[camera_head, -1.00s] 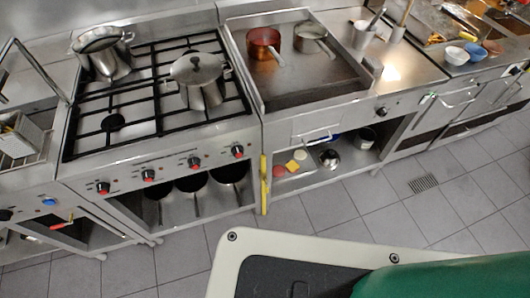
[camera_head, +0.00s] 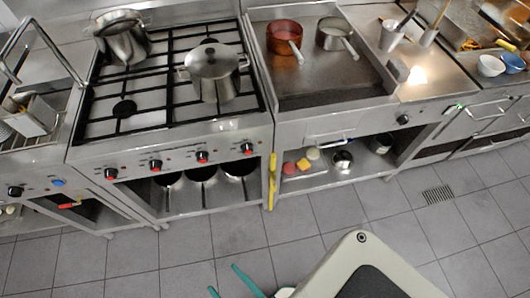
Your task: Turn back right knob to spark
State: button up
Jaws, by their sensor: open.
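The gas stove (camera_head: 140,150) stands at the left with a row of several black knobs with red marks along its front panel. They are the leftmost knob (camera_head: 110,173), the second knob (camera_head: 155,165), the third knob (camera_head: 202,157) and the rightmost knob (camera_head: 247,148). Which one belongs to the back right burner I cannot tell from the tiny panel marks. No flame shows. My gripper (camera_head: 224,279) shows as two teal fingers at the bottom edge, apart, with nothing seen between them. It is over the floor, well away from the knobs.
Two lidded or open metal pots, a tall pot (camera_head: 124,40) and a lidded pot (camera_head: 212,70), stand on the grates. A griddle (camera_head: 325,85) with two saucepans is to the right. A yellow strip (camera_head: 272,182) stands beside the stove. The tiled floor (camera_head: 330,215) in front is clear.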

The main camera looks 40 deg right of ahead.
jog(key=w+d+f+m+h, duration=0.3)
jog(key=w+d+f, duration=0.2)
jog(key=w+d, duration=0.15)
jog(key=m+h, duration=0.5)
jog(key=h, duration=0.1)
send_near(249, 153)
jog(key=x, duration=0.9)
jog(key=shift+w+a, duration=0.1)
jog(key=shift+m, duration=0.3)
jog(key=c, duration=1)
